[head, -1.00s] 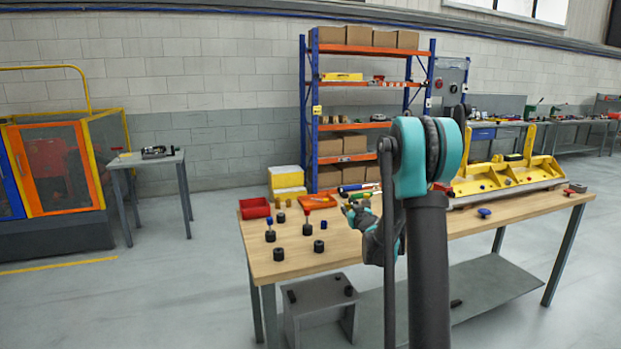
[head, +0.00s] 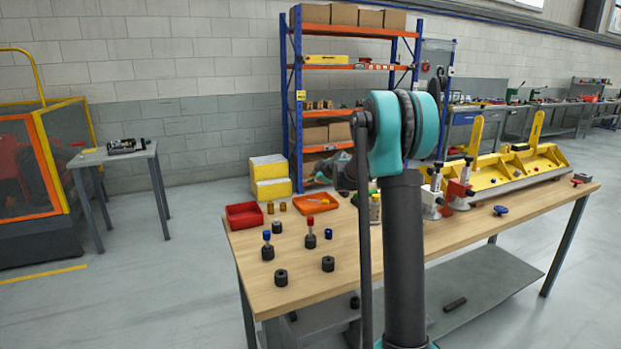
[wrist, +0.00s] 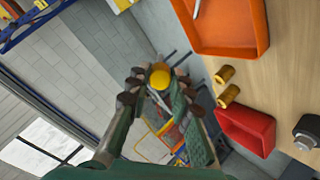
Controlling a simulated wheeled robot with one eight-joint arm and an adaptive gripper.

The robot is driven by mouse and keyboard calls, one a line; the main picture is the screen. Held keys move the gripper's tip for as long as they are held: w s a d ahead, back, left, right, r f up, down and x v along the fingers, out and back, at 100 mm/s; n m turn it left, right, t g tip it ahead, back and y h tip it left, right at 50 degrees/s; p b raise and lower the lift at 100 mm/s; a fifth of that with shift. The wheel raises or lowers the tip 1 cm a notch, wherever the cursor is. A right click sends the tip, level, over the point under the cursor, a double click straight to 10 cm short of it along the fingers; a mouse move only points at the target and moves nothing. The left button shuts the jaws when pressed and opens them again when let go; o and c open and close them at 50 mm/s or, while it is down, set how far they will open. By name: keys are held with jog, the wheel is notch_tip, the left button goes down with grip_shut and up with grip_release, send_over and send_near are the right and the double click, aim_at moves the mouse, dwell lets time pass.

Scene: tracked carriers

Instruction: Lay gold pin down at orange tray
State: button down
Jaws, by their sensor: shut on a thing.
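My gripper (wrist: 158,95) is shut on the gold pin (wrist: 160,77), whose round yellow end shows between the fingers in the wrist view. In the head view my gripper (head: 314,181) is above and just behind the orange tray; the pin cannot be made out there. The orange tray (wrist: 262,30) lies on the wooden table, at the top right of the wrist view, apart from the pin.
A red tray (head: 232,218) stands left of the orange one, with two gold bushings (wrist: 224,75) between them. Several dark cylinders (head: 281,277), some with coloured pins, stand in front. Red and white clamps (head: 457,194) and a yellow fixture (head: 515,165) are to the right.

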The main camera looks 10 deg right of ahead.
jog(key=shift+s+f, duration=0.1)
jog(key=shift+f, duration=4.35)
jog(key=c, duration=1.3)
grip_release()
jog(key=v, duration=1.2)
